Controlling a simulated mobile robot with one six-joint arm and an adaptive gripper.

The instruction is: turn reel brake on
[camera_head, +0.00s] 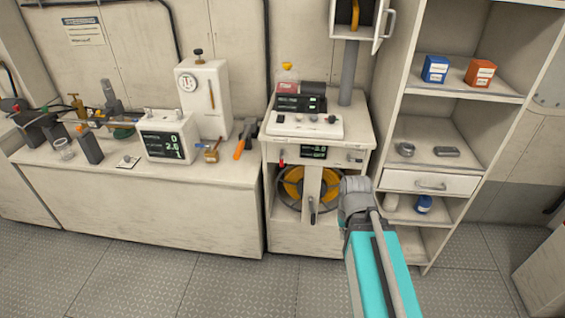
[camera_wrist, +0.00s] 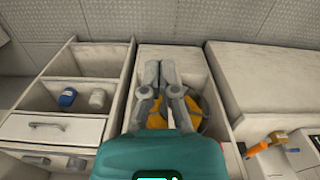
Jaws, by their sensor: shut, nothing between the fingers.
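A yellow and dark reel (camera_head: 291,188) sits in the open lower front of the white winch cabinet (camera_head: 325,146). A pale vertical bar crosses in front of it, with a dark upright handle (camera_head: 312,210) low on it. A small red-tipped lever (camera_head: 282,162) is on the panel's left, above the reel. I cannot tell which of these is the brake. My gripper is shut and empty in the wrist view (camera_wrist: 161,72), its fingers over the yellow reel (camera_wrist: 186,118) and hiding part of it. In the head view my grey wrist is right of the reel; the fingertips are not clear.
A shelf unit with a drawer (camera_head: 430,184) stands close on the right. A long bench (camera_head: 140,200) with instruments and an orange-handled tool (camera_head: 243,140) stands on the left. A small cabinet's door (camera_head: 383,25) hangs open above. The floor in front is clear.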

